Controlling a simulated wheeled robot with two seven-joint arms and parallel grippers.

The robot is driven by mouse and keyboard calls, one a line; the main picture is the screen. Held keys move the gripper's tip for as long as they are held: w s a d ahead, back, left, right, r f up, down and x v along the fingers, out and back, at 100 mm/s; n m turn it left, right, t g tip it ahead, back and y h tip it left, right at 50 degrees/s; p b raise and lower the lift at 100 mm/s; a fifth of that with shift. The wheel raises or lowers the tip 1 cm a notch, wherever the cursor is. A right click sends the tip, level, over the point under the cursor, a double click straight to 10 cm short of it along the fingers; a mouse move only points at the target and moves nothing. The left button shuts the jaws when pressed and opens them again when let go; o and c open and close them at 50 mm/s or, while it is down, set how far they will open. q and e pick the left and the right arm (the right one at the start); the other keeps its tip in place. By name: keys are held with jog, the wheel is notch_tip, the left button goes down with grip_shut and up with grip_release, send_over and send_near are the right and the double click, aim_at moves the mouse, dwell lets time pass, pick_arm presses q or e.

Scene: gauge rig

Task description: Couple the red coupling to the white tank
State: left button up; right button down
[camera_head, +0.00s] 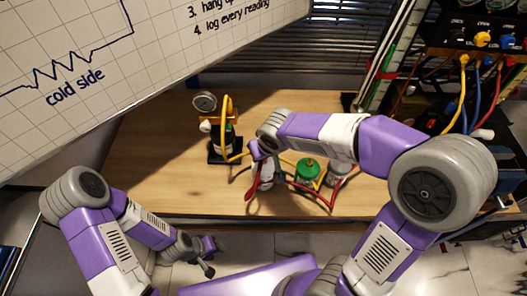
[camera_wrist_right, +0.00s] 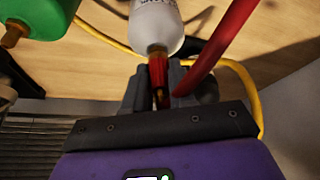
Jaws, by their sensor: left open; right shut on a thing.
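The red coupling (camera_wrist_right: 158,72) is between the fingers of my right gripper (camera_wrist_right: 160,92), which is shut on it. The coupling is lined up with the neck of the white tank (camera_wrist_right: 157,22) and appears to meet it; I cannot tell whether it is fully seated. A red hose (camera_wrist_right: 222,42) runs beside the fingers. In the head view my right gripper (camera_head: 261,165) is above the white tank (camera_head: 266,183), partly hiding it; the coupling is hidden there. My left gripper (camera_head: 205,254) is open and empty, low in front of the table.
A green tank (camera_head: 307,171) stands right of the white one, with another pale tank (camera_head: 340,170) beyond it. A gauge stand (camera_head: 217,130) with a yellow hose (camera_head: 227,115) is behind left. Hoses loop across the wooden table (camera_head: 150,160). Its left part is clear.

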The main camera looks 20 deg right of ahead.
jog(key=shift+f+b, duration=0.2)
jog(key=shift+b, duration=0.1)
dwell(0.4)
jog(key=c, duration=1.1)
grip_release()
jog(key=shift+o, duration=0.3)
jog(key=o, duration=0.5)
jog(key=p+v, duration=0.2)
jog(key=v, duration=0.5)
jog(key=shift+r, duration=0.25)
